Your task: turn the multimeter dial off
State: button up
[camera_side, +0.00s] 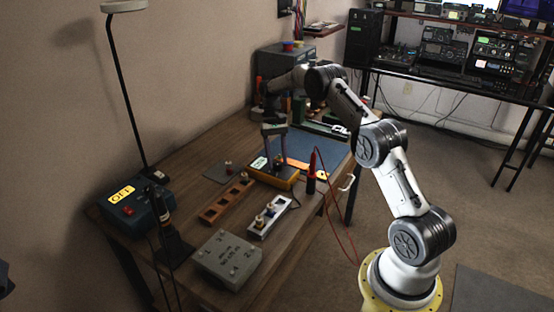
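An orange-yellow multimeter (262,177) with a pale screen lies on the wooden bench, near the edge of the blue mat. My gripper (277,162) points down right over the multimeter, with its fingers at the upper face. The dial is not clearly visible; the fingers seem to cover that part. I cannot tell whether the fingers touch the dial or how far apart they are.
A wooden block with holes (227,200) and a pale strip with knobs (268,218) lie in front. A red probe (311,175) with a red cable stands right of the multimeter. A grey box (228,260), a blue box with a yellow OFF label (137,208) and a lamp (126,90) stand on the bench.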

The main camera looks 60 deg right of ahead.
jog(key=shift+o, duration=1.1)
jog(key=v, duration=1.2)
jog(key=shift+s, duration=0.15)
jog(key=shift+a, duration=0.1)
